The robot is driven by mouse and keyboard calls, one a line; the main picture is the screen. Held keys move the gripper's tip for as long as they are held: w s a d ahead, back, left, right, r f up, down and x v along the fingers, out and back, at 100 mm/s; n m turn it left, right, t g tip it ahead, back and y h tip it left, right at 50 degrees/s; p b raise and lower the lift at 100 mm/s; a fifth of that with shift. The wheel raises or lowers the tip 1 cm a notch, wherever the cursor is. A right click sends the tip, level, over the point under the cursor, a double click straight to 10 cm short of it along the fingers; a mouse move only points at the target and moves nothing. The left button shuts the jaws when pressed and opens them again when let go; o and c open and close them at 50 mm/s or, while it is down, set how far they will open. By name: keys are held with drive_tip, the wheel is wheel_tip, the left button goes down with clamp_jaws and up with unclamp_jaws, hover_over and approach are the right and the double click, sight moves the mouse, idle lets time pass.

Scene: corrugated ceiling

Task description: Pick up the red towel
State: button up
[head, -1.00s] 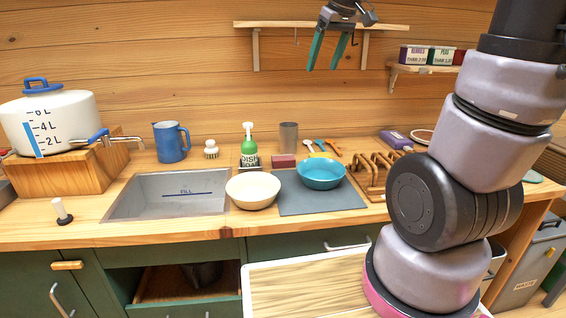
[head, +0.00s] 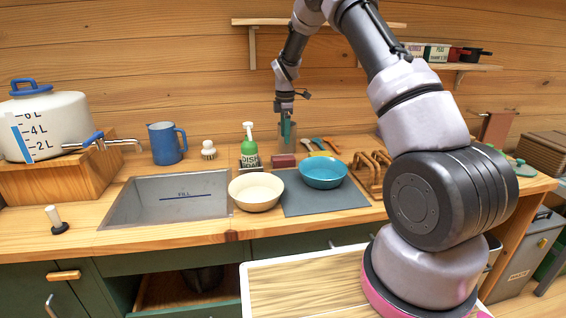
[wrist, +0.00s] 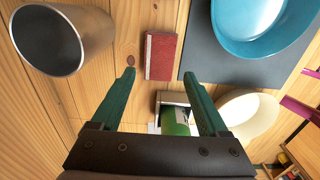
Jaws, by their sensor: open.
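A small red rectangular item (head: 284,160), which looks like a folded towel, lies on the counter between the soap bottle and the grey mat. It also shows in the wrist view (wrist: 161,56), flat on the wood, with a paler edge along one side. My gripper (head: 288,138) points down above the counter behind it, in front of the metal cup. In the wrist view my gripper (wrist: 159,76) is open and empty, and the red item shows beyond the gap between its green fingertips, apart from them. A reddish-brown cloth (head: 496,128) hangs at the far right.
The metal cup (wrist: 62,38) and the green soap bottle (wrist: 175,120) are close to my fingers. A teal bowl (head: 323,171) stands on the grey mat (head: 310,202), with a cream bowl (head: 256,191) to its left. A wooden rack (head: 372,172) stands further right.

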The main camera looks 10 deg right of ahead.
sight(283, 157)
wheel_tip(283, 157, down, 5)
drive_tip(key=shift+a+f, duration=0.1)
drive_tip(key=f, duration=0.5)
drive_tip(key=shift+a, duration=0.25)
drive_tip(key=c, duration=1)
drive_tip(key=shift+r, duration=5)
drive_tip(key=shift+c, duration=0.2)
